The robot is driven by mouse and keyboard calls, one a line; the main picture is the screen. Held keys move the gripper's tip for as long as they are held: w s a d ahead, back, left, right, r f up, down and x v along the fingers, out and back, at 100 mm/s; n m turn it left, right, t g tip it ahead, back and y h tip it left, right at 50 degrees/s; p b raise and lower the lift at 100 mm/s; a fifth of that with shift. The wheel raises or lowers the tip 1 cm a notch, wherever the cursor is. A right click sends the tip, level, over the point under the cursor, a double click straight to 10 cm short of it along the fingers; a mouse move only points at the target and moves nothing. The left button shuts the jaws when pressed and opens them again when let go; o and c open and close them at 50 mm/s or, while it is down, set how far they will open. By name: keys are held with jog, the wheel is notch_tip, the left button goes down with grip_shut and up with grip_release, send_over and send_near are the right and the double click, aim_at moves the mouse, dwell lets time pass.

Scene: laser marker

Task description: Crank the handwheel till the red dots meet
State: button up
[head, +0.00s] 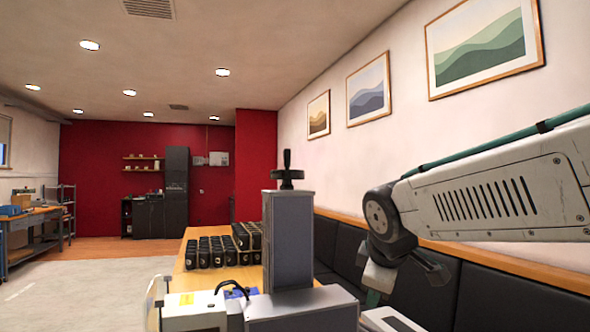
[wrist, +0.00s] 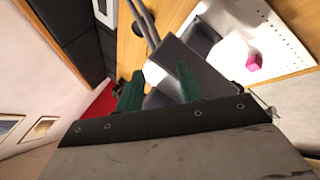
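The laser marker's grey column (head: 287,240) stands on the table in the head view. A black handwheel (head: 287,178) with an upright crank knob sits on top of it. My gripper (wrist: 158,80) shows two green fingers spread apart in the wrist view, with nothing clearly held between them. In the head view my wrist is to the right of the column and lower than the handwheel, apart from it. I see no red dots in either view.
Several rows of black items (head: 215,250) stand on the wooden table (head: 195,278) behind the column. A dark padded bench (head: 345,250) runs along the right wall. A grey machine part (wrist: 190,68) lies beyond my fingers in the wrist view. Space above the handwheel looks clear.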

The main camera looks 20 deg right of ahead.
jog(key=w+a+r+m+t+y, duration=0.1)
jog(key=w+a+r+m+y, duration=0.2)
jog(key=w, duration=0.4)
jog(key=t+y, duration=0.8)
send_near(287, 158)
jog(key=w, duration=0.4)
jog(key=x, duration=0.3)
jog(key=a+x, duration=0.1)
jog(key=x, duration=0.3)
jog(key=shift+s+r, duration=0.1)
jog(key=shift+s, duration=0.05)
grip_shut()
